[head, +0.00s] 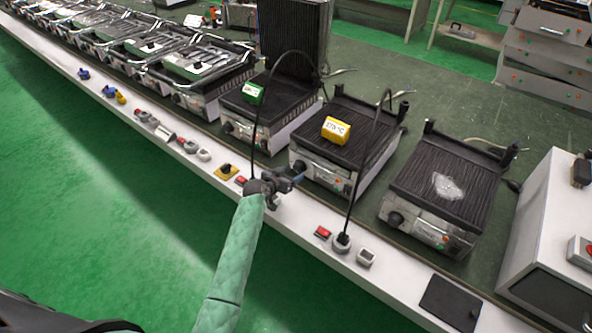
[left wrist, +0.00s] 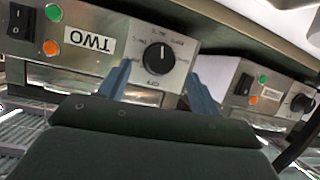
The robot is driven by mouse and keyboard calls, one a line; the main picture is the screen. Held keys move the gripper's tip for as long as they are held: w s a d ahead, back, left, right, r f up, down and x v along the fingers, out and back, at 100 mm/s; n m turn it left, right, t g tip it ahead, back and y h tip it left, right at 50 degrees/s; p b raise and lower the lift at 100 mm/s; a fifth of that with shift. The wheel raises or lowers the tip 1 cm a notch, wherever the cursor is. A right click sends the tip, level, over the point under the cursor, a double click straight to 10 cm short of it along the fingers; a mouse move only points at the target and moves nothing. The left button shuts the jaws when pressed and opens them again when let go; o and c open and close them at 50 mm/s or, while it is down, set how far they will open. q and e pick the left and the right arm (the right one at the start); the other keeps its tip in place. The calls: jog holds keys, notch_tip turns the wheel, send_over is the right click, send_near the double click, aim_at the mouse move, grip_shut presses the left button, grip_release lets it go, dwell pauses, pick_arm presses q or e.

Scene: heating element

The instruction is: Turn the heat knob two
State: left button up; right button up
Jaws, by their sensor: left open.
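The black heat knob (left wrist: 157,57) sits on a metal panel next to a white label reading TWO (left wrist: 90,40), upside down in the left wrist view. Its white pointer line is visible, with OFF on the dial. My left gripper (left wrist: 160,78) is open, its two blue fingers on either side of the knob in the picture. A gap shows between each finger and the knob; I cannot tell the depth left. In the head view my left gripper (head: 291,181) is at the front of the middle grill (head: 365,131). My right gripper is not in view.
A yellow block (head: 335,130) sits on the middle grill. A neighbouring grill with a green block (head: 253,93) stands left, and another grill (head: 445,190) stands right. Black cables arch over the bench. Sockets and switches line the white front ledge (head: 295,226).

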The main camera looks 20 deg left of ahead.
aim_at(297, 169)
pick_arm(q)
jog(key=shift+p+x, duration=0.45)
jog(key=shift+x, duration=2)
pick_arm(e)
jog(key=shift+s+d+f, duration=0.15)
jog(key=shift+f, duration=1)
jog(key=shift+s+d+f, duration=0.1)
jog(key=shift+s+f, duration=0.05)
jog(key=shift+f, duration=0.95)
pick_arm(q)
jog(key=c, duration=1)
jog(key=shift+a, duration=0.1)
jog(key=n+h+b, duration=0.2)
jog(key=shift+n+g, duration=0.4)
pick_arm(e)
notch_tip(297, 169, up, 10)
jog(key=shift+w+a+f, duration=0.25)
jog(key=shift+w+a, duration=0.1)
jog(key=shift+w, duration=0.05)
